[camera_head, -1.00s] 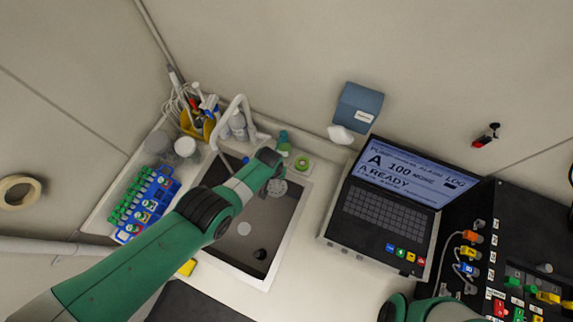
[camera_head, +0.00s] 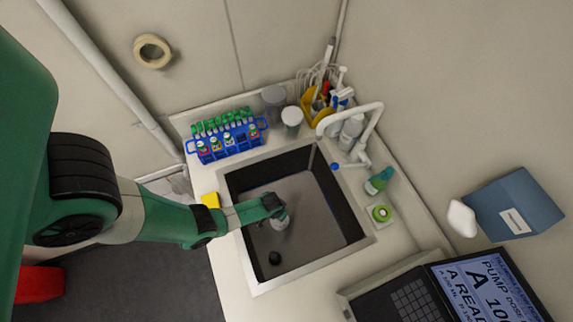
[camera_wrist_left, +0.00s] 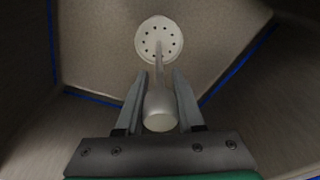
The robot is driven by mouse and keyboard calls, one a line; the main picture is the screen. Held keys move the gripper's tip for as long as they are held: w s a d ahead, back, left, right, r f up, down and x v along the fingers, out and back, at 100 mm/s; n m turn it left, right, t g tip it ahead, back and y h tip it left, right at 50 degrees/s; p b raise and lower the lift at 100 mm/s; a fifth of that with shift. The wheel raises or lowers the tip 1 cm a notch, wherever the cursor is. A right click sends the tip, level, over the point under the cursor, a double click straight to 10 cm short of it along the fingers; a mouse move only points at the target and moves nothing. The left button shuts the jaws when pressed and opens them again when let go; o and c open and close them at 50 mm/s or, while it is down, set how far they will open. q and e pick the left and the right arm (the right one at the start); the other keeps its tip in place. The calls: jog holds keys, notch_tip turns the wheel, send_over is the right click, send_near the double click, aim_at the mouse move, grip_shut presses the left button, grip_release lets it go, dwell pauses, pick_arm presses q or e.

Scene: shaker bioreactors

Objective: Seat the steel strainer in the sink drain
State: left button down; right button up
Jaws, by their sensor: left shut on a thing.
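The steel strainer (camera_wrist_left: 159,40) is a pale round disc with a ring of holes and a thin stem ending in a thick knob. My left gripper (camera_wrist_left: 161,78) is shut on it, with a finger on each side of the knob and stem. In the head view the gripper (camera_head: 276,208) is inside the sink (camera_head: 322,232), with the strainer (camera_head: 280,221) just beyond its fingertips. I cannot tell whether the disc touches the sink floor. My right gripper is out of view.
The faucet (camera_head: 375,120) arches over the sink's far corner.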

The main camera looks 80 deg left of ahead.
pick_arm(q)
jog(key=shift+f, duration=0.1)
jog(key=shift+f+b, duration=1.95)
jog(key=shift+b, duration=0.05)
jog(key=shift+f+b, duration=1.1)
jog(key=shift+f, duration=0.1)
jog(key=shift+c, duration=2.2)
grip_release()
jog(key=r+p, duration=0.3)
jog(key=r, duration=0.1)
jog(key=s+r+p, duration=0.1)
jog(key=r+p, duration=0.2)
jog(key=p, duration=0.1)
jog(key=d+r+p, duration=0.1)
jog(key=r+p, duration=0.2)
jog(key=r, duration=0.1)
jog(key=shift+s+r+p, duration=0.15)
jog(key=shift+r+p, duration=0.15)
jog(key=shift+p, duration=0.05)
